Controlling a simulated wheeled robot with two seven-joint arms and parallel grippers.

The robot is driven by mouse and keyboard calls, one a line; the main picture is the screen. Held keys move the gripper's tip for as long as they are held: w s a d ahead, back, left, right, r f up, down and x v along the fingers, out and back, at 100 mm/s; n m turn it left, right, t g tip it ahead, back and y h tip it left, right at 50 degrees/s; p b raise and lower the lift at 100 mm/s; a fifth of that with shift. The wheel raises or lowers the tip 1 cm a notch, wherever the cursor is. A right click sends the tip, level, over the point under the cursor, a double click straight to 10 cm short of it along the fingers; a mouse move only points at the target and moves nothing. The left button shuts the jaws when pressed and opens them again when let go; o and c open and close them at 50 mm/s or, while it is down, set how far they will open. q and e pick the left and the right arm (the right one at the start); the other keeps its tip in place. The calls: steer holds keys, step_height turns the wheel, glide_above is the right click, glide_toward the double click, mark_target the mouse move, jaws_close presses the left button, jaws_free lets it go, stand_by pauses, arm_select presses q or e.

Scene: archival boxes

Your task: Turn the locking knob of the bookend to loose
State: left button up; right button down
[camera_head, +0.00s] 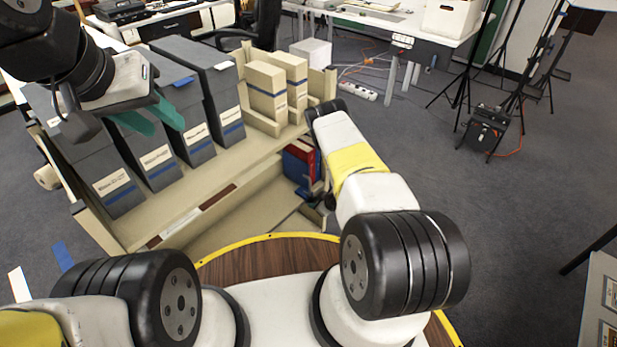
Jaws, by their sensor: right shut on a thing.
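I cannot make out the bookend or its locking knob clearly. Red and blue volumes (299,163) stand in the lower part of the shelf unit, beside my right arm. My right gripper (317,213) is low at the right end of the shelf unit, mostly hidden by my own arm. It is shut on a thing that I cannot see.
Several grey archival boxes (208,97) and beige boxes (266,92) stand on the beige shelf unit (205,187). A wood-topped surface with a yellow edge (262,262) is close in front. Tripods and a black case (484,133) stand to the right; the carpet between is free.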

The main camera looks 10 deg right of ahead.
steer(key=n+t+h, duration=0.1)
steer(key=t, duration=0.1)
steer(key=n+t+h, duration=0.2)
steer(key=f+n+t+h, duration=0.1)
steer(key=n+t+h, duration=0.1)
steer(key=shift+s+a+t, duration=0.3)
steer(key=shift+s+a, duration=0.05)
steer(key=shift+a, duration=0.05)
steer(key=shift+r+n, duration=0.1)
steer(key=shift+n, duration=0.2)
stand_by(0.5)
steer(key=c, duration=1.1)
jaws_free()
steer(key=shift+o, duration=0.2)
steer(key=v, duration=0.7)
steer(key=shift+s, duration=0.4)
